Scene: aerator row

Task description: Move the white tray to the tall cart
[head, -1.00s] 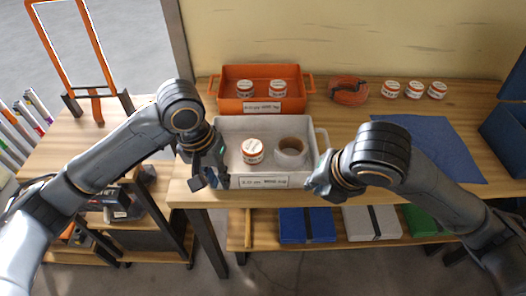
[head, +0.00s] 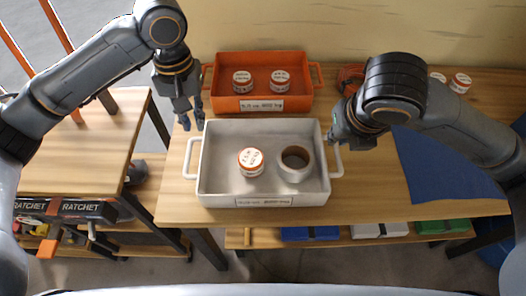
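The white tray (head: 218,192) sits on the wooden workbench, with a handle at its left and right ends. In it are a white jar with an orange-marked lid (head: 250,163) and a roll of tape (head: 294,164). My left gripper (head: 190,122) points down above the tray's left rear, fingers apart, apart from the left handle. My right gripper (head: 345,144) is beside the right handle, close above it; its fingers are partly hidden and I cannot tell whether they touch. A wooden cart top (head: 75,160) stands to the left; whether it is the tall cart is unclear.
An orange tray (head: 221,100) with two jars stands right behind the white tray. A blue mat (head: 440,165) and further jars (head: 460,83) lie to the right. A gap separates the bench from the left cart.

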